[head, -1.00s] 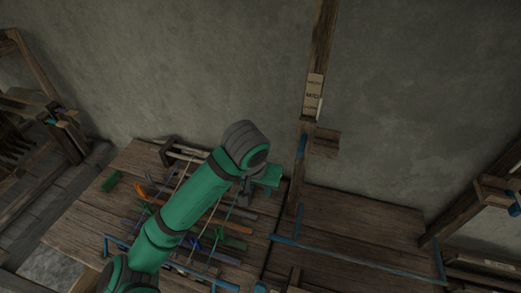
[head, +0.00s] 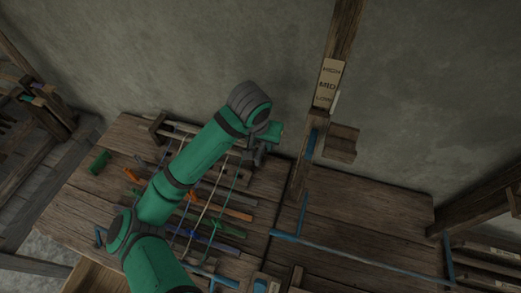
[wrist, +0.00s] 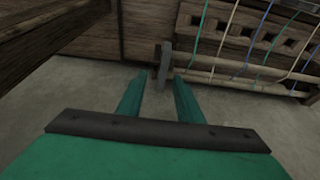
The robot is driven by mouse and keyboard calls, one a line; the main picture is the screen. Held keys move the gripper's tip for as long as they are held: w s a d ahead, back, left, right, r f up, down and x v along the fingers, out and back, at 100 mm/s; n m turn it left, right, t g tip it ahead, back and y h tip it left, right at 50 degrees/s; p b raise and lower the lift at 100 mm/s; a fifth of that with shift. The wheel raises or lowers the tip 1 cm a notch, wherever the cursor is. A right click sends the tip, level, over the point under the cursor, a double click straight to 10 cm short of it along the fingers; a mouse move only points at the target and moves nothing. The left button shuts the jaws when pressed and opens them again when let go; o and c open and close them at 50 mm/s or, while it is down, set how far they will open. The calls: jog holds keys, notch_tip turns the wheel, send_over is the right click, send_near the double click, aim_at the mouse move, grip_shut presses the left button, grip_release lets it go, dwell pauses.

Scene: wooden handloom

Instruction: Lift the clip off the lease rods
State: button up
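My gripper (wrist: 160,79) is open, with its two green fingers apart in the wrist view. A grey upright piece, which looks like the clip (wrist: 166,58), stands just beyond and between the fingertips; no finger visibly touches it. It is at the left end of two pale lease rods (wrist: 245,69), which run to the right with coloured threads crossing them. In the head view my gripper (head: 262,145) is at the right end of the pale rods (head: 190,131). My wrist hides part of that end, and the clip cannot be made out clearly there.
A wooden post with a HIGH/MID/LOW label (head: 328,84) and a small wooden block (head: 341,143) stands right of my gripper. Coloured sticks, including an orange one (head: 232,213), lie on the wooden bench (head: 365,215). A dark beam (wrist: 45,25) is at the wrist view's upper left.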

aim_at(261, 149)
jog(key=shift+w+a+x, duration=0.1)
jog(key=shift+a+x, duration=0.05)
jog(key=shift+x, duration=1.15)
jog(key=shift+w+a+x, duration=0.1)
jog(key=shift+a+x, duration=0.1)
jog(key=shift+x, duration=1.15)
jog(key=shift+f, duration=0.2)
grip_shut()
